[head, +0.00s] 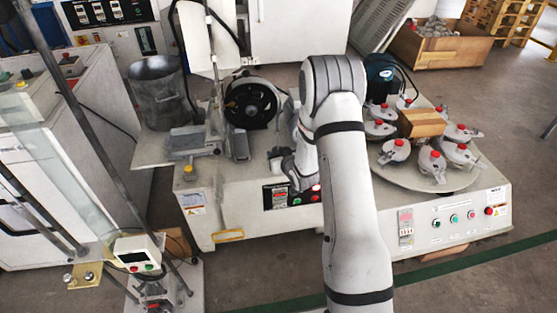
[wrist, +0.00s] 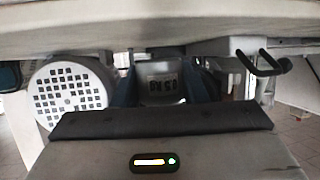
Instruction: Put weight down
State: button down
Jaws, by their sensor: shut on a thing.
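The weight (wrist: 163,86) is a pale metal cylinder with dark, upside-down lettering, seen in the wrist view. It sits between the two blue fingers of my gripper (wrist: 162,72), which is shut on it. The lower part of the weight is hidden behind my gripper's body. In the head view my wrist is over the front-middle of the white machine bench, beside the black wheel. My arm hides most of the gripper there, and I cannot make out the weight clearly or tell whether it touches a surface.
A black wheel (head: 252,103) and a metal bucket (head: 158,92) stand to the left. A round plate (head: 443,178) with several red-knobbed clamps lies right of my arm. In the wrist view, a perforated white motor cover (wrist: 72,98) is at left and a black handle (wrist: 264,62) at right.

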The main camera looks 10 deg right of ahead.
jog(key=shift+f, duration=0.9)
jog(key=shift+f, duration=0.1)
jog(key=shift+f+b, duration=0.15)
jog(key=shift+b, duration=0.2)
jog(key=c, duration=0.9)
grip_release()
jog(key=shift+o, duration=0.2)
